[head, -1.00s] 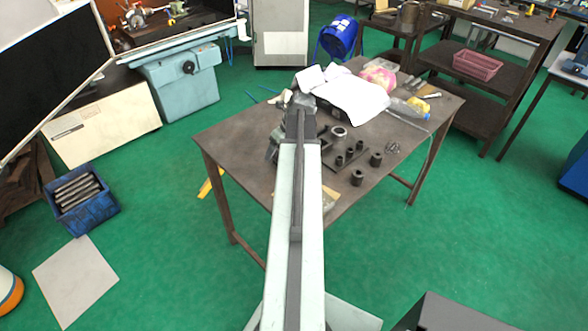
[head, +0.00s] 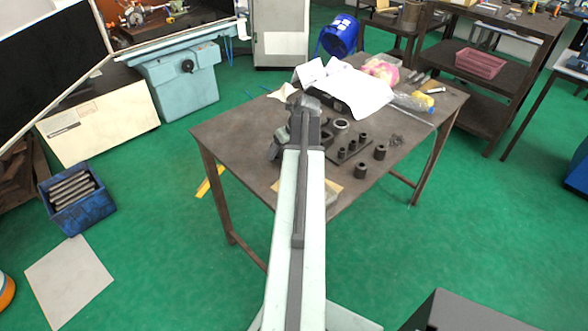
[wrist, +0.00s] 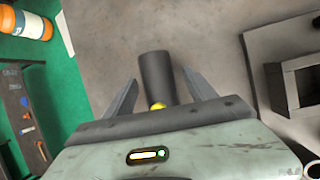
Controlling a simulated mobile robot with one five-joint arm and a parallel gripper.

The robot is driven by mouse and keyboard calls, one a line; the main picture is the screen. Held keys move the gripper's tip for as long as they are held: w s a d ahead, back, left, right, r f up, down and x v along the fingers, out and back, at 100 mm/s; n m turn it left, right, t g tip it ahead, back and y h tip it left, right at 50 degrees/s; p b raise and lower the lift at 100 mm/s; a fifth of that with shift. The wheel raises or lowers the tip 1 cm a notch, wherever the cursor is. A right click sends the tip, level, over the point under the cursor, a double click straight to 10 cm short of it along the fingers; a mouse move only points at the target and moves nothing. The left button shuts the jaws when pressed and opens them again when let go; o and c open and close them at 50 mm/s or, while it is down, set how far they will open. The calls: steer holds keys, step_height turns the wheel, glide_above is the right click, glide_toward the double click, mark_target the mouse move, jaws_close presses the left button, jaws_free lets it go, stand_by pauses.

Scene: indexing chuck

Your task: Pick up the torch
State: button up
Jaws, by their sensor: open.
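A dark grey cylinder with a yellow end, which I take to be the torch (wrist: 156,78), shows in the wrist view over the brown tabletop. My gripper (wrist: 160,92) is open, with one finger on each side of the cylinder. Narrow gaps show between it and both fingers, and its near end is partly hidden by the gripper body. The torch is not distinguishable there, with my arm in front.
In the head view, dark cylindrical parts (head: 361,171) and a plate stand right of my gripper. White paper (head: 357,92) lies behind. In the wrist view a grey block (wrist: 297,85) is at right; an orange bottle (wrist: 30,25) is at upper left, over the green floor.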

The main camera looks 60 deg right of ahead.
steer(key=shift+w+f, duration=0.1)
steer(key=shift+f, duration=0.05)
steer(key=c, duration=1.3)
